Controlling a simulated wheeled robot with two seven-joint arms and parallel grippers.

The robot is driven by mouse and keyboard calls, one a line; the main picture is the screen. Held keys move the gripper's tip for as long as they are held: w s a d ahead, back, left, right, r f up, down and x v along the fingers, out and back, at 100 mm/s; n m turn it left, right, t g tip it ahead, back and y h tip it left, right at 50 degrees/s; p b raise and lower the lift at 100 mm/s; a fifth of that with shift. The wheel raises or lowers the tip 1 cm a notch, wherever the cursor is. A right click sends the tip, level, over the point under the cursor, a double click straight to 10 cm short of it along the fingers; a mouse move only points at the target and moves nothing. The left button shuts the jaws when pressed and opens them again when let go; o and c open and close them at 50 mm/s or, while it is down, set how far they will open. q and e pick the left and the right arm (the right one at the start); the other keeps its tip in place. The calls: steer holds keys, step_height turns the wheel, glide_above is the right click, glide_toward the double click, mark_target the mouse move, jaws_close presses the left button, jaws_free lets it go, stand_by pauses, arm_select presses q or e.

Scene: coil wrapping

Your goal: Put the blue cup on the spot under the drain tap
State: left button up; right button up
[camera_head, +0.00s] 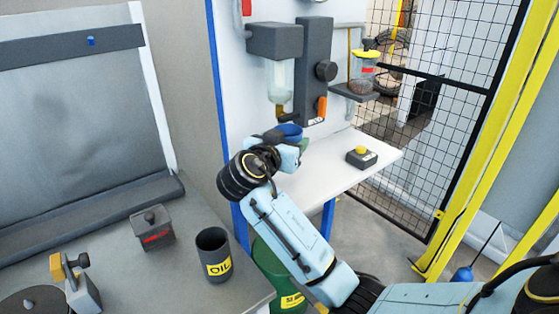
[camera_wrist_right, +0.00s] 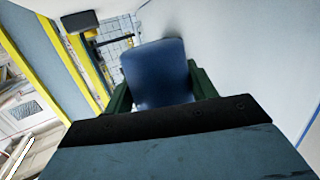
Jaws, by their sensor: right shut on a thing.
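The blue cup (camera_head: 289,131) is held by my right gripper (camera_head: 295,146), over the left part of the white shelf. In the right wrist view the blue cup (camera_wrist_right: 157,72) sits between the two dark green fingers, which are shut on it. The drain tap (camera_head: 281,112) hangs below the clear bowl of the grey wall unit. In the head view the cup's rim is just below the tap; I cannot tell the gap in depth. The spot under the tap is hidden behind my right gripper and wrist. My left gripper is not in view.
The white shelf (camera_head: 345,172) is bare around a yellow-topped button box (camera_head: 361,156). A small holder with a yellow-capped jar (camera_head: 366,67) is on the wall at right. A dark OIL cup (camera_head: 213,254) stands on the grey bench. A green drum (camera_head: 270,265) stands below.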

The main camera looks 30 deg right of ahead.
steer(key=w, duration=0.3)
steer(key=shift+a+f, duration=0.1)
steer(key=shift+s+f, duration=0.15)
steer(key=shift+f, duration=3.3)
steer(key=shift+f, duration=0.1)
steer(key=o, duration=1.1)
steer(key=shift+c, duration=0.2)
